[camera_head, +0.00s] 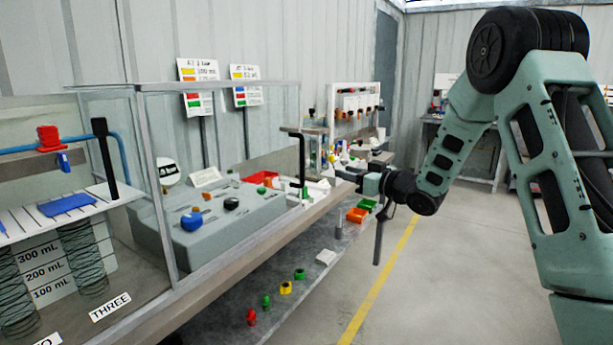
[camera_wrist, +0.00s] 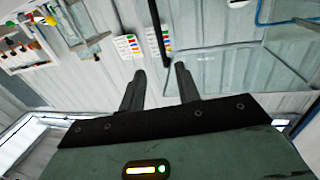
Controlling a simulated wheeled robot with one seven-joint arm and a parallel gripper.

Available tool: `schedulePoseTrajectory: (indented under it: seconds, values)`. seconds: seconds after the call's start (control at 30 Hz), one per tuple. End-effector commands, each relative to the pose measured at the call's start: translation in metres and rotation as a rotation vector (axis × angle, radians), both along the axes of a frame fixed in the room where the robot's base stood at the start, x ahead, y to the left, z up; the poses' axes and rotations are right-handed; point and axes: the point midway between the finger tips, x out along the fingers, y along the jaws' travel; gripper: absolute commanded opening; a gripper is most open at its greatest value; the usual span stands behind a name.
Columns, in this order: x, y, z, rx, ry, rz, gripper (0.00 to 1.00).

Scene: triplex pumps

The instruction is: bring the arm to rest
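My arm (camera_head: 445,160) reaches in from the right in the head view, bent at a high elbow, with its wrist low beside the bench edge. My gripper (camera_wrist: 160,69) shows in the wrist view with its two dark fingers apart and nothing visible held between them. A dark rod (camera_wrist: 157,30) shows beyond the fingertips in the wrist view; I cannot tell how far off it is. In the head view the gripper end is small and partly merges with bench items, so its fingers are hard to make out.
A long bench carries a glass-walled case (camera_head: 160,190), a grey pump block (camera_head: 215,215) and a black bent bar (camera_head: 301,155). Orange bins (camera_head: 357,215) and several coloured fittings lie on the lower shelf (camera_head: 262,275). The floor (camera_head: 450,280) right of the yellow line is clear.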

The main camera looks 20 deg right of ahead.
Motion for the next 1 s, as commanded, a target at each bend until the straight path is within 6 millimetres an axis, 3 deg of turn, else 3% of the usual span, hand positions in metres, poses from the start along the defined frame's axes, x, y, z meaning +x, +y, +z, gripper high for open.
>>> schedulePoseTrajectory:
  seconds: [0.17, 0.23, 0.33, 0.47, 0.57, 0.7, 0.83, 1.0]
  values:
    - [0.000, 0.000, 0.000, 0.000, 0.000, 0.000, 0.33]
    - [0.002, 0.014, 0.003, -0.011, 0.021, -0.005, 0.33]
    - [0.002, 0.047, 0.005, -0.041, 0.096, -0.029, 0.33]
    - [-0.017, 0.111, 0.001, -0.107, 0.269, -0.058, 0.33]
    - [-0.050, 0.161, -0.008, -0.175, 0.429, -0.059, 0.33]
    - [-0.124, 0.221, -0.024, -0.289, 0.667, -0.022, 0.33]
    - [-0.210, 0.259, -0.037, -0.416, 0.883, 0.043, 0.33]
    - [-0.323, 0.279, -0.046, -0.585, 1.127, 0.142, 0.33]
